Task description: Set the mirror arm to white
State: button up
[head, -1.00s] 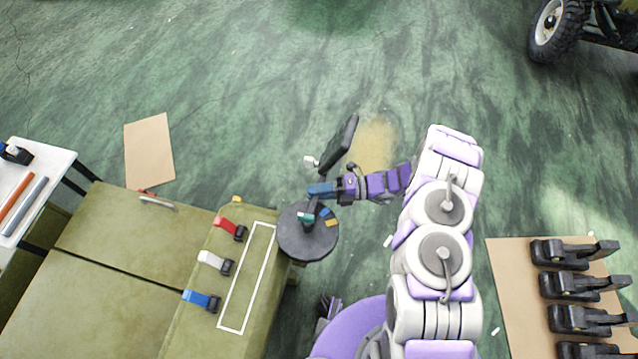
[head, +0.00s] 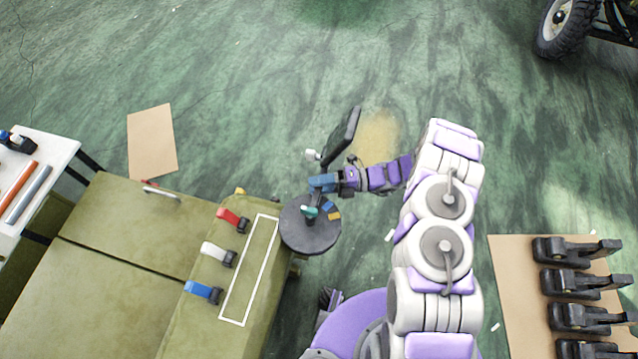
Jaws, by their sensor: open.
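The mirror (head: 342,137) is a dark rectangular panel standing tilted beyond the green chassis, with a small white knob (head: 312,155) by its lower left end. Below it is a dark round disc (head: 306,240) with blue and orange patches (head: 333,214) on its right side and a teal piece (head: 309,211) near its top. My gripper (head: 318,183) has blue fingers and is open just above the disc, close to the mirror's lower end. The arm's stem is mostly hidden beneath my gripper, so I cannot tell whether the fingers touch it.
The green chassis (head: 110,265) carries red (head: 231,217), white (head: 214,251) and blue (head: 199,290) levers beside a white outline. A white table (head: 45,160) with rods is at far left. Several black brackets (head: 580,285) lie on cardboard at right. A wheel (head: 562,22) is upper right.

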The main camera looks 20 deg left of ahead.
jog(key=shift+d, duration=0.1)
jog(key=p+v, duration=0.2)
jog(key=v, duration=1.5)
jog(key=shift+w+r, duration=0.1)
jog(key=shift+w, duration=0.05)
notch_tip(320, 180, up, 14)
jog(key=s+a+n+g+h, duration=0.1)
jog(key=a+n+h, duration=0.2)
jog(key=n, duration=0.5)
jog(key=s+r+n+h, duration=0.4)
jog(key=s+r+n, duration=0.4)
jog(key=r, duration=0.4)
jog(key=s+d+r+n+t+h, duration=0.3)
jog(key=s+d+n, duration=0.4)
jog(key=s, duration=0.4)
jog(key=s+d+r+n+t+h, duration=0.3)
jog(key=s+d+n+h, duration=0.3)
jog(key=s, duration=0.5)
jog(key=shift+s+d+r+n+t, duration=0.3)
jog(key=shift+d+r+n+t, duration=0.15)
jog(key=shift+d+n, duration=0.7)
